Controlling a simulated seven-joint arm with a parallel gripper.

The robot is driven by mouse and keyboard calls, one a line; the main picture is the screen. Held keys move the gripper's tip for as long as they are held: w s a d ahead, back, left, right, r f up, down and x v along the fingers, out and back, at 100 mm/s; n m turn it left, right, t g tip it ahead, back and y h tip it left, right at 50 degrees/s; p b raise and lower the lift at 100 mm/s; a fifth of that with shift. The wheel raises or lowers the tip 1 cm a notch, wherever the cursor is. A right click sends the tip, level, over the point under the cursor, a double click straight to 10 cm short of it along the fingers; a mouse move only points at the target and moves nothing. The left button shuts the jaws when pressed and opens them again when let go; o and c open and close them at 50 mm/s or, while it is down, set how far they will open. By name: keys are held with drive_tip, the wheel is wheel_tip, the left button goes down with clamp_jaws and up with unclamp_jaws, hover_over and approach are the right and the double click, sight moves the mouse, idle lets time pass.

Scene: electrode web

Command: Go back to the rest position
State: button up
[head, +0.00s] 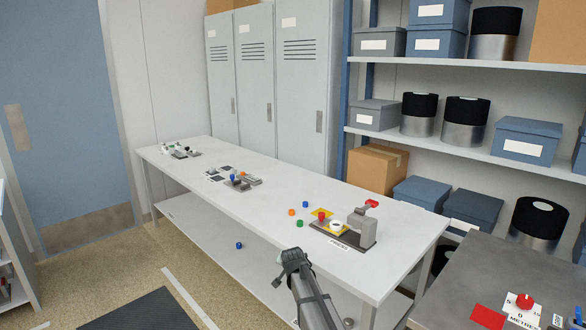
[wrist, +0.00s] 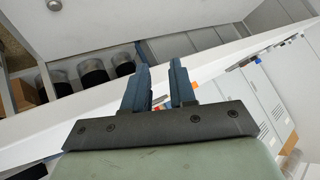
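My gripper (head: 288,262) hangs in front of the long white table (head: 270,200), near its front edge, and looks empty. In the wrist view my gripper's two blue-grey fingers (wrist: 160,85) stand apart with a gap between them and nothing held. That view is tilted, with the table edge, the shelving and the lockers behind the fingers. My arm runs down from the gripper to the bottom of the head view.
A grey press (head: 362,228) with a red handle stands at the table's right end, beside small coloured pieces (head: 300,223). A small fixture (head: 240,182) stands mid-table. A blue piece (head: 239,245) lies below the tabletop. A dark bench (head: 460,275) is at the right.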

drive_tip(key=s+d+f+n+g+h, duration=0.1)
drive_tip(key=s+d+f+g, duration=0.4)
drive_tip(key=s+f, duration=0.95)
drive_tip(key=s+d+f+n+g, duration=0.1)
drive_tip(key=s+d+f+g, duration=0.2)
drive_tip(key=s+d+f, duration=0.8)
drive_tip(key=s+f+n+g, duration=0.1)
drive_tip(key=s+f, duration=0.3)
drive_tip(key=s, duration=1)
drive_tip(key=s+d+f+g, duration=0.1)
drive_tip(key=s+f+g, duration=0.3)
drive_tip(key=s, duration=0.9)
drive_tip(key=s+d+f+n+g, duration=0.1)
drive_tip(key=s+f+g, duration=0.2)
drive_tip(key=s, duration=1.1)
drive_tip(key=shift+s+d+f+n, duration=0.15)
drive_tip(key=shift+s+f+n, duration=0.15)
drive_tip(key=shift+f, duration=0.55)
